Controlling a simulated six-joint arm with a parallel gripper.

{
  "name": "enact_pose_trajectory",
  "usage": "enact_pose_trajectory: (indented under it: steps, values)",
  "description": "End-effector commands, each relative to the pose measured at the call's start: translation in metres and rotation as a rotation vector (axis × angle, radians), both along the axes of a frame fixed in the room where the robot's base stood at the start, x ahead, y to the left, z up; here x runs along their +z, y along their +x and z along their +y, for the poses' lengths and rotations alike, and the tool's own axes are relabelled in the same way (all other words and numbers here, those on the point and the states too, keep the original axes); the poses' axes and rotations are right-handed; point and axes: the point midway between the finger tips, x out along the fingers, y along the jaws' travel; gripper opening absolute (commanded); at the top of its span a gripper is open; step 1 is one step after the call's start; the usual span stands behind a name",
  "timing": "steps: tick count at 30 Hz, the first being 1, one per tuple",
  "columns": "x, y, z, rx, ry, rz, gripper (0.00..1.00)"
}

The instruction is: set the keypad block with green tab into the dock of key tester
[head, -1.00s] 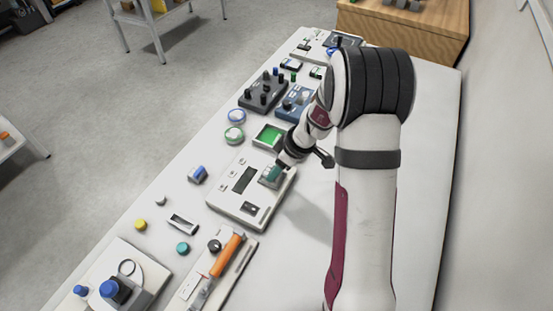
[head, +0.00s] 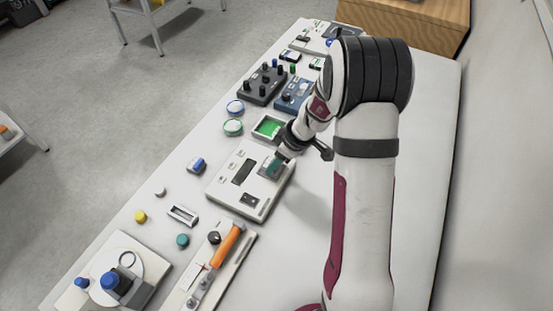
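The key tester appears to be the cream, flat box (head: 235,191) in the middle of the table, with a dark window and small keys on its top. My gripper (head: 273,164) points down at the tester's upper right part. A small grey-green block (head: 270,168) shows right at the fingertips, at the tester's surface. It may be the keypad block, but its tab is not clear. The fingers are too small to show whether they grip it or stand open. The dock is largely hidden under the gripper and block.
Dark and blue knobbed boxes (head: 262,86) stand farther back. A blue-topped piece (head: 197,165) lies left of the tester. The table right of the tester is clear.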

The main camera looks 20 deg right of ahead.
Motion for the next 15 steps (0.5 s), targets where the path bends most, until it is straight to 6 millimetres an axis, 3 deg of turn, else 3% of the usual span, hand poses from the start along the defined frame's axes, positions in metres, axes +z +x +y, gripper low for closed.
enact_pose_trajectory:
  steps: [15]
  values:
    - [-0.0099,0.0,0.0,0.0,0.0,0.0,0.0]
